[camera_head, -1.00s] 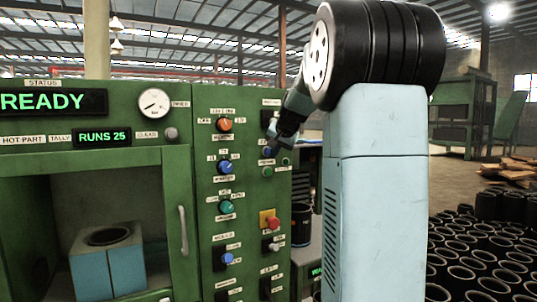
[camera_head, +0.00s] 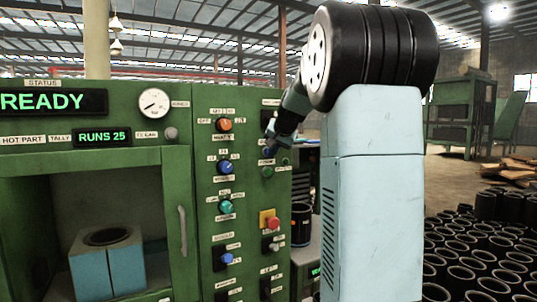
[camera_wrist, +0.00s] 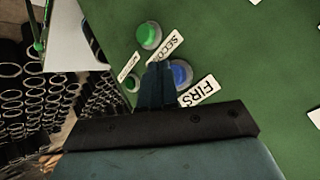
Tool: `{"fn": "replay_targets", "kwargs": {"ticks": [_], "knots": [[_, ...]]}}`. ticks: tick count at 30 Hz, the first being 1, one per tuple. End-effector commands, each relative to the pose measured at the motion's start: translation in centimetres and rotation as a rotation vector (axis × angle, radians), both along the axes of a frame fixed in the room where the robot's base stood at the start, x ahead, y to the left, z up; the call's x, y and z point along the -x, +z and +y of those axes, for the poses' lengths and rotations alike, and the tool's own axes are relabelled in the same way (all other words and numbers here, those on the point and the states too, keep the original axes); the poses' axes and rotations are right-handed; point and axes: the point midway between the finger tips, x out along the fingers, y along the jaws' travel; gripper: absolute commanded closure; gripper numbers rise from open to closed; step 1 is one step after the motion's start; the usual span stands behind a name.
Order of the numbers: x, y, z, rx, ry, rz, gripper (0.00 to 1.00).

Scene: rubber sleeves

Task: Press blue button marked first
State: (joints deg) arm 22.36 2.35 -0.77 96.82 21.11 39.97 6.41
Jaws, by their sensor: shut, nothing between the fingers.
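The blue button (camera_wrist: 181,74) sits on the green panel in the wrist view, beside a white label (camera_wrist: 199,91) that reads "FIRS", its end cut off. My gripper (camera_wrist: 158,70) is shut and empty, its fingertips at the left edge of the blue button and covering part of it. I cannot tell whether they touch. In the head view the button (camera_head: 268,152) shows small at the panel's right side, with my gripper (camera_head: 271,141) right over it.
A green button (camera_wrist: 148,35) with a label reading "SECO" is close by. A red button (camera_head: 273,223) on a yellow plate and several knobs fill the panel (camera_head: 205,275). A display (camera_head: 50,102) reads READY. Black sleeves (camera_head: 480,255) cover the floor at right.

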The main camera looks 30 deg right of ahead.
Motion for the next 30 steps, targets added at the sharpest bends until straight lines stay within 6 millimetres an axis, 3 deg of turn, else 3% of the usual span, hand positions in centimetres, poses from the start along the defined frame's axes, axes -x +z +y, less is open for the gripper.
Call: {"fn": "replay_targets", "kwargs": {"ticks": [30], "knots": [[-1.2,0.2,0.4,0.001,0.007,-0.004,1.00]]}}
